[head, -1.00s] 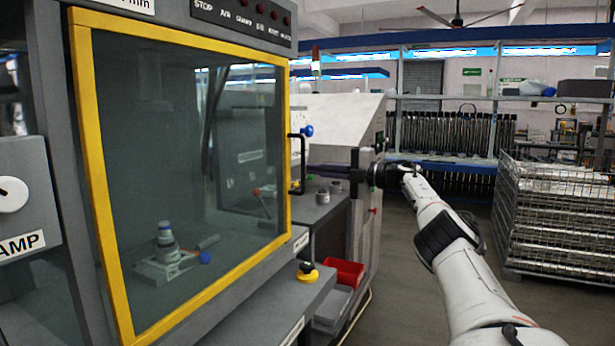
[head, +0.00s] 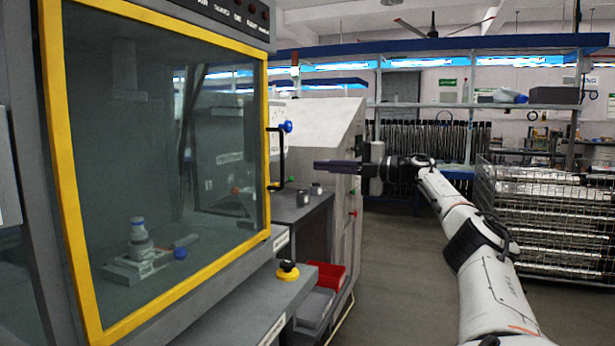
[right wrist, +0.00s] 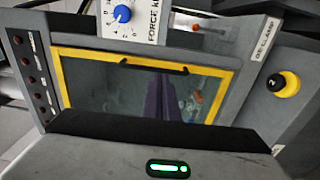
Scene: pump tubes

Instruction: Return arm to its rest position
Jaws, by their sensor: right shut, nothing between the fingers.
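My right arm comes in from the lower right of the head view. Its right gripper (head: 318,166) points left, shut and empty, in front of the sloped grey cabinet and a little right of the door handle. In the right wrist view its dark purple fingers (right wrist: 159,102) are together in front of the machine door. My left gripper is in neither view.
The machine's yellow-framed glass door (head: 160,140) is shut, with a black handle (head: 281,158). Yellow-black button (head: 287,271), red bin (head: 328,275) and shelf (head: 318,203) stand right of it. A wire cage (head: 530,215) stands at right. The floor between is clear.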

